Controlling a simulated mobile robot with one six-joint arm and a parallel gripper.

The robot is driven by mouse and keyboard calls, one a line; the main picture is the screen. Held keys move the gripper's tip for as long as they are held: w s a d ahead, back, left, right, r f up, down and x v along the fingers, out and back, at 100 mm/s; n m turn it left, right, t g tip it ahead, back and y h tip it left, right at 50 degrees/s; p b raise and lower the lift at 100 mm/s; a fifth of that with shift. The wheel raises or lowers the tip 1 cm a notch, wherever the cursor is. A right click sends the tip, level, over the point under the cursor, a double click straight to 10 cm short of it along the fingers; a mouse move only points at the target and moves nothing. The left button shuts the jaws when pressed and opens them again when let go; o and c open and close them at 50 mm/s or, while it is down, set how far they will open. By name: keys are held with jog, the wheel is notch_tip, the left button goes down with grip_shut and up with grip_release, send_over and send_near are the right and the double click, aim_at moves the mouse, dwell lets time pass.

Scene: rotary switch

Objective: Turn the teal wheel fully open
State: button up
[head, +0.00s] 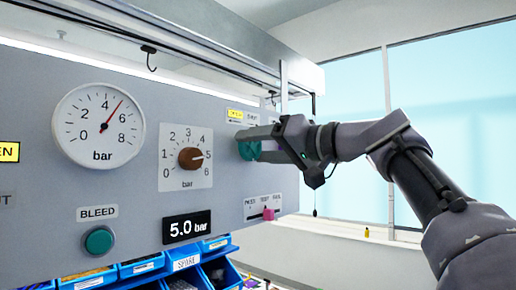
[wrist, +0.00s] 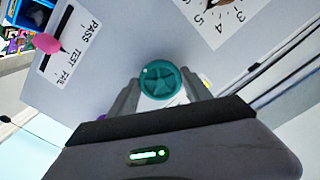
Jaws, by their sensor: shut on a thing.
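The teal wheel (wrist: 165,83) is a small round knob with a star-shaped face and a pale dot near its rim. It sits on the grey panel (head: 225,115), right of the brown dial knob. My gripper (wrist: 168,92) is shut on the wheel, with one finger on either side of it. In the head view the wheel (head: 249,150) is partly hidden behind my gripper's fingers. A label plate above it in the head view is partly readable at best.
The brown knob (head: 190,158) points near 5, the gauge (head: 99,125) needle stands between 4 and 6, and a display (head: 187,227) reads 5.0 bar. A teal BLEED button (head: 99,241) and a pink slider (head: 269,214) are nearby. Blue bins (head: 140,267) stand below.

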jog(key=o, duration=1.4)
jog(key=shift+c, duration=0.2)
jog(key=b+v, duration=0.2)
jog(key=v, duration=1.5)
jog(key=shift+s, duration=0.2)
jog(key=shift+d, duration=0.15)
